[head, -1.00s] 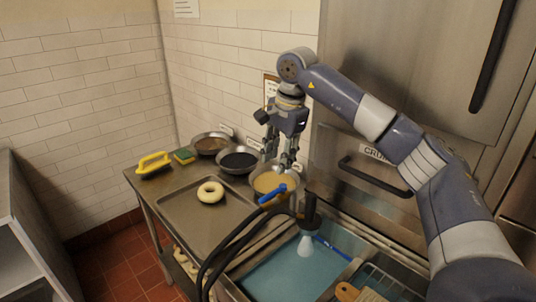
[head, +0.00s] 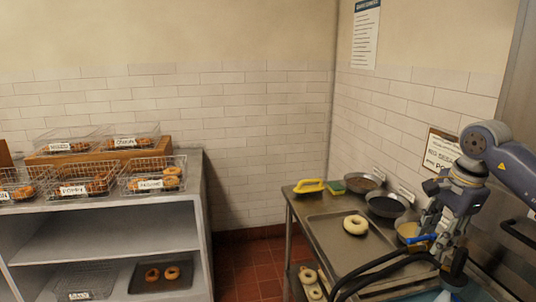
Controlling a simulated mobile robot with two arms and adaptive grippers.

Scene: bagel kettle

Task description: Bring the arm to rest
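My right arm comes in from the right edge in the head view. Its gripper (head: 434,232) points down over the right side of the steel counter, near the bowl of tan topping (head: 408,231). The fingers look apart, and I see nothing between them. My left gripper is not in view. A pale ring of dough (head: 355,224) lies on the steel tray (head: 328,242), apart from the gripper.
Bowls of dark (head: 386,206) and brown topping (head: 362,183) stand along the wall. A shelf unit (head: 110,233) with bagel baskets (head: 150,180) stands left. Red floor (head: 245,265) is open between.

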